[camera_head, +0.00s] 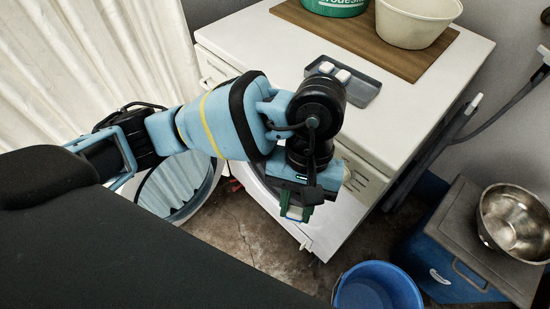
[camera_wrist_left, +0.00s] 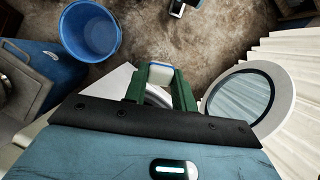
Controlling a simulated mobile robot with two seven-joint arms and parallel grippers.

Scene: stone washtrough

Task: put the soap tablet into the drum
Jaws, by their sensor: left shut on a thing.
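My left gripper (camera_head: 295,212) points down in front of the white washing machine (camera_head: 420,105). It is shut on a small white soap tablet with a blue edge (camera_wrist_left: 160,74), held between the green fingers; the tablet's pale end also shows in the head view (camera_head: 294,213). The machine's round glass door (camera_head: 180,188) stands open on the left, and it also shows in the wrist view (camera_wrist_left: 242,102). The drum's opening is mostly hidden behind my left arm and gripper. My right gripper is out of view.
A grey tray (camera_head: 363,91) with white tablets (camera_head: 343,76) lies on the machine top. A wooden board (camera_head: 300,14) there holds a green tub (camera_head: 335,6) and a cream bowl (camera_head: 415,25). A blue bucket (camera_head: 377,287) and a blue cooler (camera_head: 440,260) with a metal bowl (camera_head: 515,222) stand right.

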